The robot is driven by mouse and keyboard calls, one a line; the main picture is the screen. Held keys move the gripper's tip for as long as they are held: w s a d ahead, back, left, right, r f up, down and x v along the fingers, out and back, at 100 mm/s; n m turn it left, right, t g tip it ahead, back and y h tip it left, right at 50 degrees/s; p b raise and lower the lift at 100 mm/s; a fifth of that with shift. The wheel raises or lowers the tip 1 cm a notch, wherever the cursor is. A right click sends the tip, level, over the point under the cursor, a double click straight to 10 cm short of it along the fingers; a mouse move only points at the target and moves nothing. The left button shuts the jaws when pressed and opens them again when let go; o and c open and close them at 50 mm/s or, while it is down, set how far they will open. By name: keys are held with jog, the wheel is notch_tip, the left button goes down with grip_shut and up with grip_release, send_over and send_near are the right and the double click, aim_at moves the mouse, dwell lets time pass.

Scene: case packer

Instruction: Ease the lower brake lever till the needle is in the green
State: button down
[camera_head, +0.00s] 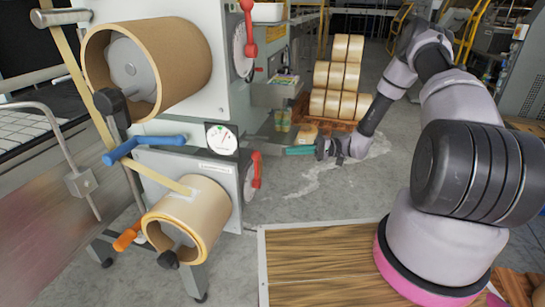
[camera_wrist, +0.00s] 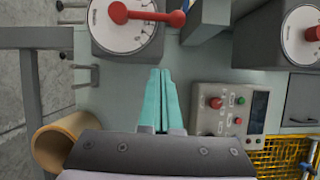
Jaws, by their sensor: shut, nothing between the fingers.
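The lower red lever (camera_head: 256,169) is on a white dial plate (camera_head: 248,184) on the right side of the lower machine housing, beside the lower tape roll (camera_head: 188,222). The round gauge (camera_head: 221,138) above the roll has a white face with a green mark; its needle is too small to read surely. My gripper (camera_head: 287,150) has teal fingers, just right of the lower lever and apart from it. In the wrist view the fingers (camera_wrist: 161,73) are together and empty, below a dial with a red lever (camera_wrist: 150,15); I cannot tell surely which dial that is.
A second red lever (camera_head: 248,28) is on an upper dial. A blue lever (camera_head: 145,148) and an orange handle (camera_head: 127,236) project left. A control box (camera_wrist: 230,108) with red and green buttons is right of the fingers. Stacked tape rolls (camera_head: 338,75) stand behind. Some floor right of the machine is clear.

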jog(key=s+a, duration=0.1)
jog(key=a, duration=0.2)
jog(key=s+a, duration=0.2)
jog(key=a, duration=0.2)
jog(key=s+a, duration=0.2)
jog(key=a, duration=0.1)
jog(key=shift+a+r, duration=0.15)
jog(key=shift+a, duration=0.05)
jog(key=shift+s+a+r+n+h, duration=0.1)
jog(key=shift+s+n+h, duration=0.05)
jog(key=shift+s+n, duration=0.2)
jog(key=shift+s+a+r+n+h, duration=0.15)
jog(key=shift+s+n, duration=0.1)
jog(key=shift+s, duration=0.2)
jog(key=shift+f, duration=0.1)
jog(key=w+d, duration=0.5)
jog(key=d, duration=0.5)
jog(key=shift+d+r, duration=0.35)
jog(key=shift+r, duration=0.1)
